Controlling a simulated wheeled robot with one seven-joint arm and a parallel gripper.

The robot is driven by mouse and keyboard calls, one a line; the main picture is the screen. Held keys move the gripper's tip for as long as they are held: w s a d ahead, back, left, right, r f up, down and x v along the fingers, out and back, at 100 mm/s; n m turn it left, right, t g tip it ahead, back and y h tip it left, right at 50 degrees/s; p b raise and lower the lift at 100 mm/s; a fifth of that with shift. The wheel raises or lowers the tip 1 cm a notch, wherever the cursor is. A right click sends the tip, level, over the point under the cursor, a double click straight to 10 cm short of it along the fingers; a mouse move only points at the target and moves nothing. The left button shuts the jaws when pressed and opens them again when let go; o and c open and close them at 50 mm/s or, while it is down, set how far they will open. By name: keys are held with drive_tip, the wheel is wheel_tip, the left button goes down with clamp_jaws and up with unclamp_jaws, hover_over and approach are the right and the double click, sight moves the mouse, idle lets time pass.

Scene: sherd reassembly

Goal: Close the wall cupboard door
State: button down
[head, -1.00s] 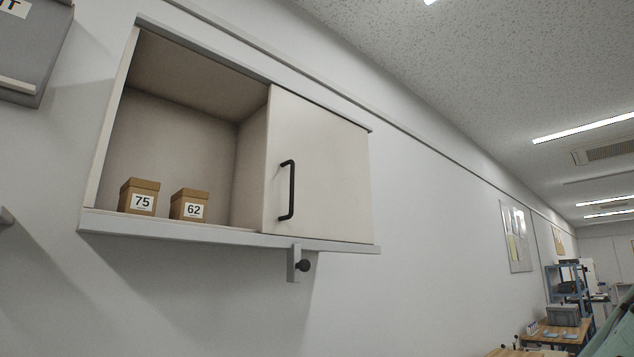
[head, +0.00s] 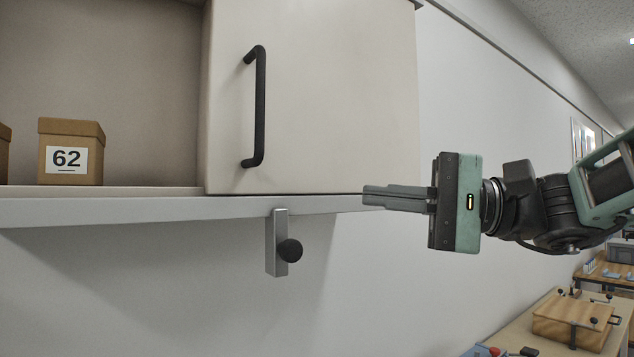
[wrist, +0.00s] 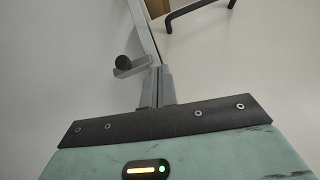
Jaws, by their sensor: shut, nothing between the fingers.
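The wall cupboard's sliding door (head: 330,110) is a cream panel with a black bar handle (head: 260,108) near its left edge. It covers the right part of the cupboard, and the left part is open. The door (wrist: 225,55) and handle (wrist: 190,12) also show in the wrist view. My gripper (head: 366,195) is shut and empty, pointing left at the height of the cupboard's bottom ledge (head: 150,208), right of and below the handle. I cannot tell whether its tips touch the ledge. In the wrist view my gripper (wrist: 157,70) shows with closed fingers.
A brown box marked 62 (head: 71,152) stands in the open part, with part of another box at the left edge. A grey bracket with a black knob (head: 290,252) hangs under the ledge. A wooden case (head: 575,322) lies on a bench at lower right.

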drive_tip(key=shift+y, duration=0.3)
drive_tip(key=p+x, duration=0.2)
drive_tip(key=x, duration=0.2)
drive_tip(key=r+p+x, duration=0.1)
drive_tip(key=p+x, duration=0.2)
drive_tip(key=x, duration=0.1)
drive_tip(key=s+r+p+x, duration=0.1)
drive_tip(key=p+x, duration=0.1)
drive_tip(key=x, duration=0.2)
drive_tip(key=shift+a+p, duration=0.1)
drive_tip(key=shift+p, duration=0.2)
drive_tip(key=shift+s+a, duration=0.1)
drive_tip(key=shift+s, duration=0.05)
drive_tip(key=shift+f, duration=0.1)
